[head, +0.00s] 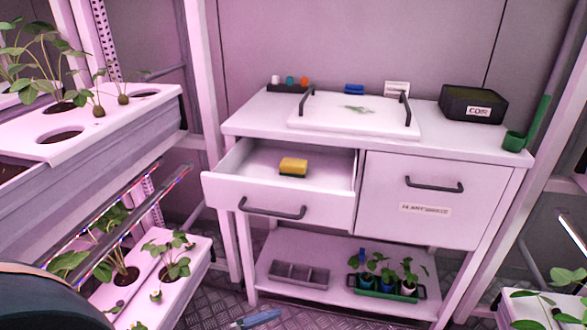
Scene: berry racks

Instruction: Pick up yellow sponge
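A yellow sponge (293,165) with a dark underside lies inside the open left drawer (335,170) of the white cabinet. It rests on the drawer floor toward the back, with clear floor around it. The drawer is pulled out and its dark handle (272,210) faces me. Neither of my grippers shows in the head view.
The right drawer (430,200) is shut. On the worktop stand a white tray (310,123) with dark handles and a black box (473,105). Planter racks (130,118) flank the left. A blue object (256,319) lies on the floor. The lower shelf (335,289) holds potted seedlings.

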